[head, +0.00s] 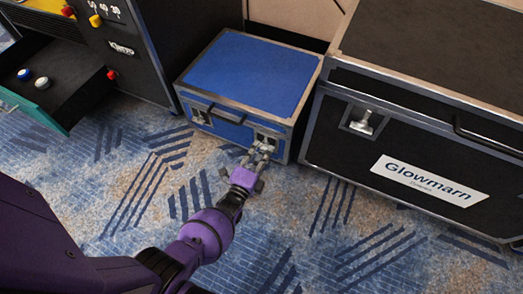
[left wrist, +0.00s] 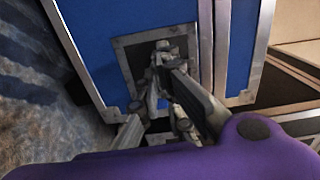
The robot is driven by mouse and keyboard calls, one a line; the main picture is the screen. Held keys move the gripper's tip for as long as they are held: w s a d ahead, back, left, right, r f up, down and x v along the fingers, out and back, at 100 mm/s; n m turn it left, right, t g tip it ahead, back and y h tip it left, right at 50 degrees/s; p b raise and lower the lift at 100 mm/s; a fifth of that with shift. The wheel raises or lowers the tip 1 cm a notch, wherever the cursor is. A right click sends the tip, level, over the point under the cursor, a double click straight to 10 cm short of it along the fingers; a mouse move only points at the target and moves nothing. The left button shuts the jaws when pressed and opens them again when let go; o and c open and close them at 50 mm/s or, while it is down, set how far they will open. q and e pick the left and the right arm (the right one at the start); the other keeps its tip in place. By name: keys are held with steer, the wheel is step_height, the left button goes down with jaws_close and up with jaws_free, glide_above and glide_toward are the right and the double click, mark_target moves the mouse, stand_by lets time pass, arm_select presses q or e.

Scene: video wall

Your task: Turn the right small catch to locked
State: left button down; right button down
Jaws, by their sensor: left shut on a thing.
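A blue flight case (head: 250,72) with metal edges stands on the carpet in the head view. Its front has a dark handle and two small catches. The left small catch (head: 200,116) is clear of my arm. The right small catch (head: 266,138) is at the front right, partly hidden by my left gripper (head: 258,158). In the left wrist view, the right catch's dark recessed plate (left wrist: 130,62) shows on the blue panel. My left gripper (left wrist: 160,95) is shut on the catch there; its turning piece is mostly hidden between the fingers. My right gripper is not in view.
A large black case (head: 425,120) with a "Glowmarn" label and a bigger latch (head: 364,121) stands close on the right. A black cabinet (head: 125,60) with an open drawer (head: 60,85) stands at the left. Patterned carpet in front is free.

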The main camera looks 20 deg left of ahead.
arm_select(q)
steer(key=shift+w+r+m, duration=0.25)
steer(key=shift+w+m, duration=0.05)
steer(key=c, duration=1.9)
jaws_free()
steer(key=shift+d, duration=0.1)
steer(key=shift+c, duration=0.2)
steer(key=shift+f, duration=0.1)
steer(key=s, duration=1.2)
steer(key=shift+a, duration=0.3)
steer(key=shift+s+f, duration=0.1)
